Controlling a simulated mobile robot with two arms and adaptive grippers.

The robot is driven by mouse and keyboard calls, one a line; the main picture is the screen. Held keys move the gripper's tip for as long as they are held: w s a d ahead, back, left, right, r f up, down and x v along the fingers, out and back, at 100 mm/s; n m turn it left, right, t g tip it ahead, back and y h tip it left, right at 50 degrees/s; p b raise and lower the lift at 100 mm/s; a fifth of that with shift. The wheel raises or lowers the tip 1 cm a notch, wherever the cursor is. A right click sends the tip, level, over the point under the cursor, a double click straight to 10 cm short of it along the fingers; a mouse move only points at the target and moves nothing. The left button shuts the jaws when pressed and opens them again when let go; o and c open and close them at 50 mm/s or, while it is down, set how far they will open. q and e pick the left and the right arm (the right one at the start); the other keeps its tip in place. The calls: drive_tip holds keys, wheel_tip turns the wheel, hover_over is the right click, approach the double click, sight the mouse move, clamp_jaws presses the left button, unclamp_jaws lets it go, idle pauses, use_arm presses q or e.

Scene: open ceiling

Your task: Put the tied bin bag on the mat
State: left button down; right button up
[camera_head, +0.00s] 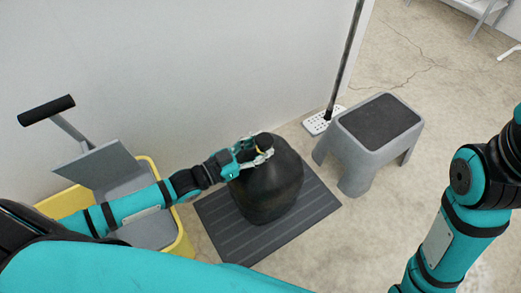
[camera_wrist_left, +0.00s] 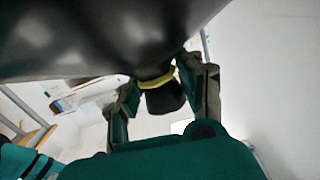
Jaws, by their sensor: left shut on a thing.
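The tied bin bag (camera_head: 272,188) is a dark, rounded bag in the head view, above or on the grey ribbed mat (camera_head: 318,205). I cannot tell whether its bottom touches the mat. My left gripper (camera_head: 254,158) is shut on the bag's neck at the top. In the left wrist view the bag (camera_wrist_left: 90,35) fills the upper left, and a yellow tie (camera_wrist_left: 152,80) rings its neck between the fingers of my left gripper (camera_wrist_left: 165,100). The bag hides the middle of the mat. My right arm shows at the right of the head view, but its gripper is out of frame.
A grey step stool (camera_head: 371,140) stands right of the mat. A mop (camera_head: 326,117) with a perforated head leans by the wall behind it. A yellow mop bucket with a grey wringer (camera_head: 105,165) stands at the left. Bare floor lies to the right.

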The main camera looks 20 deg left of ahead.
idle(0.3)
use_arm(q)
drive_tip(key=shift+f, duration=0.1)
drive_tip(key=c, duration=0.8)
unclamp_jaws()
drive_tip(key=shift+f, duration=0.15)
